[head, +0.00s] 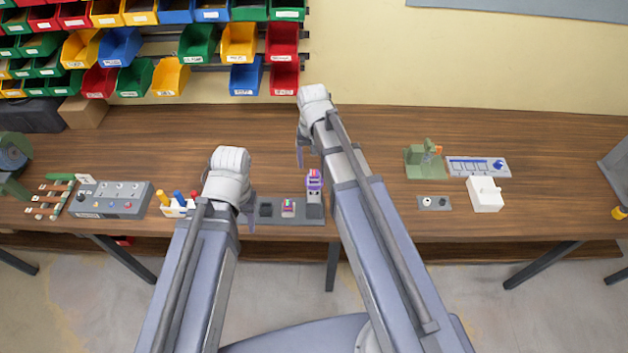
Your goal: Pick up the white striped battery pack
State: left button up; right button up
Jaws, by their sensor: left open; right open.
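A dark grey socket tray (265,219) sits on the wooden bench between my arms. A small pack with red, pale and teal bands (288,207) sits in its middle socket. A purple and white pack with a reddish top (314,180) stands at the tray's right end, close beside my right arm. Both are too small to tell for sure which is the white striped battery pack. My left gripper (250,216) is open beside the tray's left end, mostly hidden by its wrist. My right gripper (300,154) is open above and behind the tray, partly hidden by its wrist.
A white holder with yellow and blue handles (178,206) and a grey switch box (112,199) stand left. A green machine (424,160), a white box (485,194) and a small grey plate (434,203) are right. The bench behind the tray is mostly clear.

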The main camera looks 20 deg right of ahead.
aim_at(314, 173)
jog(key=shift+s+d+f+b, duration=0.1)
jog(key=shift+f+b, duration=1.2)
jog(key=shift+f, duration=0.05)
jog(key=shift+s+d+f+b, duration=0.1)
jog(key=shift+f+b, duration=1.2)
jog(key=shift+a+r, duration=0.1)
jog(key=shift+c, duration=0.3)
grip_shut()
